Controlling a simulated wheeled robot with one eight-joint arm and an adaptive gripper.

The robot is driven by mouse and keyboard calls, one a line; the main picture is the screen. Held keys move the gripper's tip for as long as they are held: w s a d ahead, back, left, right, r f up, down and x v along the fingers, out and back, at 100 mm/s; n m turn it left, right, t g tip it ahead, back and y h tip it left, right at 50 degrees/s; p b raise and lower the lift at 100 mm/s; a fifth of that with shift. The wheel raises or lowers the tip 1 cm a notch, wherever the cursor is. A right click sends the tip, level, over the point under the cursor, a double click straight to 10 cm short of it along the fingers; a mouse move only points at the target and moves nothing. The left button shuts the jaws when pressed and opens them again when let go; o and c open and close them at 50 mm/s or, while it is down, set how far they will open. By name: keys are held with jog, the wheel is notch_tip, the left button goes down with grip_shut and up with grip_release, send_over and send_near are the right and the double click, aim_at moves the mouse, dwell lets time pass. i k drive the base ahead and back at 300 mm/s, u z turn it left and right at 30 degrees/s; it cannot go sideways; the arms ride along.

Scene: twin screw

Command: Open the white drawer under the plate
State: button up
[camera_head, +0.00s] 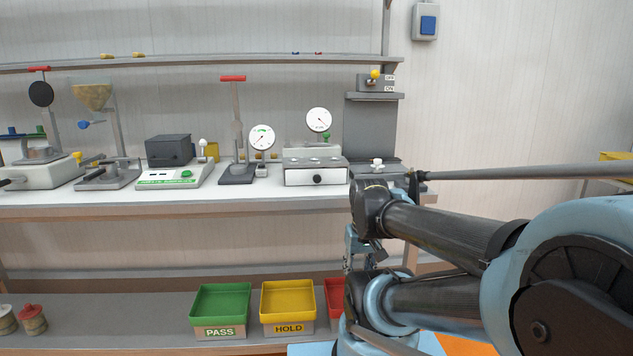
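The white drawer (302,178) is the front of a small box on the workbench, right of the middle. It has a dark round knob (317,179) and looks shut. A grey plate (292,161) with several light round spots lies on top of it. My arm comes in from the right. What looks like my gripper (361,246) hangs below the bench's front edge, right of the drawer and lower than it. It is apart from the knob. Parts of my arm cover it, and its fingers are too small and hidden to read.
Left of the drawer stand a dial gauge (262,138) and a red-handled press (237,130). Right of it is a grey stand (372,130). Green (220,299), yellow (288,297) and red (334,297) bins sit on the lower shelf. The bench strip before the drawer is clear.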

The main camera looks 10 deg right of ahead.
aim_at(314, 175)
jog(key=z, duration=0.85)
jog(key=k, duration=0.65)
jog(key=u, duration=0.85)
